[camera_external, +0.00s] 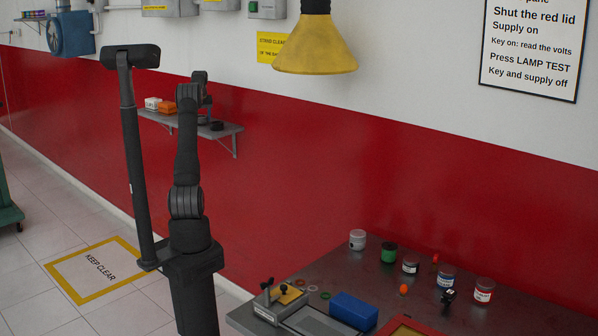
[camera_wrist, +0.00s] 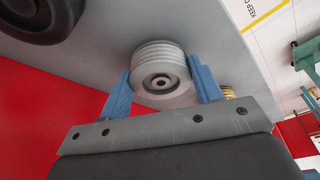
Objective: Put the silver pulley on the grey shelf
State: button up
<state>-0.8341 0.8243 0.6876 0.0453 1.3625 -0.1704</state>
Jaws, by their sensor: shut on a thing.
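The silver pulley (camera_wrist: 160,75), with a grooved rim and a dark centre hole, sits between the blue fingers of my gripper (camera_wrist: 163,85) in the wrist view. The gripper is shut on it. Behind it lies the broad grey surface of the shelf (camera_wrist: 205,30). The grey shelf (camera_external: 228,132) is on the red wall in the external view, with my wrist over its right part. The pulley cannot be made out there. I cannot tell whether the pulley touches the shelf.
A dark wheel (camera_wrist: 40,15) is at the wrist view's upper left. A brass-coloured ribbed piece (camera_wrist: 228,92) shows beside the right finger. White (camera_external: 152,103) and orange (camera_external: 167,107) items occupy the shelf's left part. The metal bench (camera_external: 335,275) holds several jars.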

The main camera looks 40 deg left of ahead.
jog(key=shift+f, duration=0.2)
jog(key=shift+f, duration=0.15)
jog(key=o, duration=1.3)
jog(key=shift+f, duration=0.1)
jog(key=v, duration=1.2)
jog(key=x, duration=1.2)
jog(key=shift+r, duration=1.9)
